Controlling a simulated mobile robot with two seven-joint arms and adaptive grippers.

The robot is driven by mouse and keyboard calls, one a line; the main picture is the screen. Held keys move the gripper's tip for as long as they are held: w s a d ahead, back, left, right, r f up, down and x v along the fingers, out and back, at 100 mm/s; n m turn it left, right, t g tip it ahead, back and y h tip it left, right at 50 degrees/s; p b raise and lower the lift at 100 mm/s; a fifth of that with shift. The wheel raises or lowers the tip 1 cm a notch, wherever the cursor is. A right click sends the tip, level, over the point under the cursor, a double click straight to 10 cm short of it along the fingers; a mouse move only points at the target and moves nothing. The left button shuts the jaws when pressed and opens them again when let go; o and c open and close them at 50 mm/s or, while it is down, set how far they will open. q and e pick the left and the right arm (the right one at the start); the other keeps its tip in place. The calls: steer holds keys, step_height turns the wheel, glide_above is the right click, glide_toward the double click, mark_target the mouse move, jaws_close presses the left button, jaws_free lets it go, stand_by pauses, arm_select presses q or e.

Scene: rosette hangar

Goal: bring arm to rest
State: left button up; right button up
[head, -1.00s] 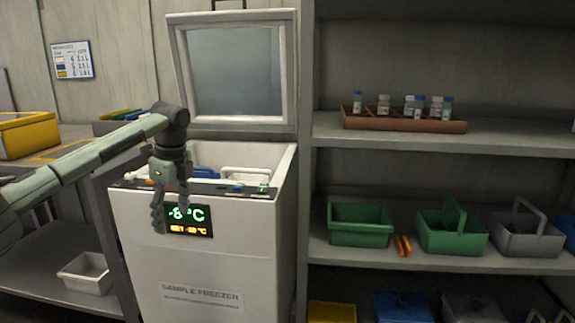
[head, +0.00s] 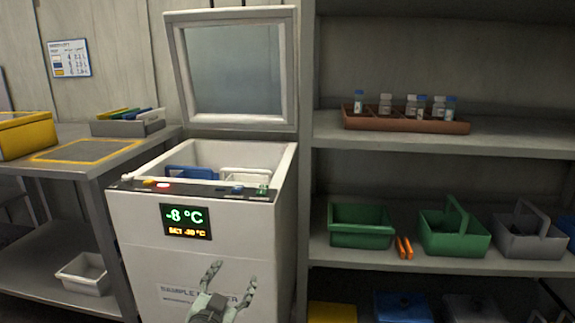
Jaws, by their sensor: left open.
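My left gripper (head: 232,282) is at the bottom of the head view, in front of the sample freezer's lower front. Its two fingers are spread apart with nothing between them. The rest of the left arm is out of the picture. The white sample freezer (head: 143,246) stands with its lid (head: 176,75) raised. Its display (head: 186,221) reads -8 °C. Inside are a blue item (head: 190,173) and a white item with a handle (head: 246,176). My right gripper does not show.
A table (head: 140,152) at left holds a yellow bin (head: 28,136) and a grey tray (head: 130,127). Shelves (head: 490,140) at right hold a brown vial rack (head: 405,122), green baskets and a grey basket (head: 530,238). A white bin (head: 85,273) sits on the table's lower shelf.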

arm_select(q)
steer(key=s+a+f+n+g+y, duration=0.35)
steer(key=s+a+f, duration=0.35)
steer(key=f, duration=0.3)
steer(key=s+a+f+g, duration=0.2)
steer(key=s+f+g, duration=0.1)
steer(key=s, duration=0.6)
steer(key=s+a+f+g, duration=0.3)
steer(key=s+f, duration=0.3)
steer(key=s, duration=0.3)
steer(key=s+a+f+n+g, duration=0.1)
steer(key=s+f+g, duration=0.3)
steer(key=s, duration=0.5)
steer(key=shift+s+a+f+y, duration=0.25)
steer(key=shift+a+f+y, duration=0.2)
steer(key=shift+a+f, duration=0.15)
steer(key=shift+g, duration=0.25)
steer(key=shift+c, duration=0.5)
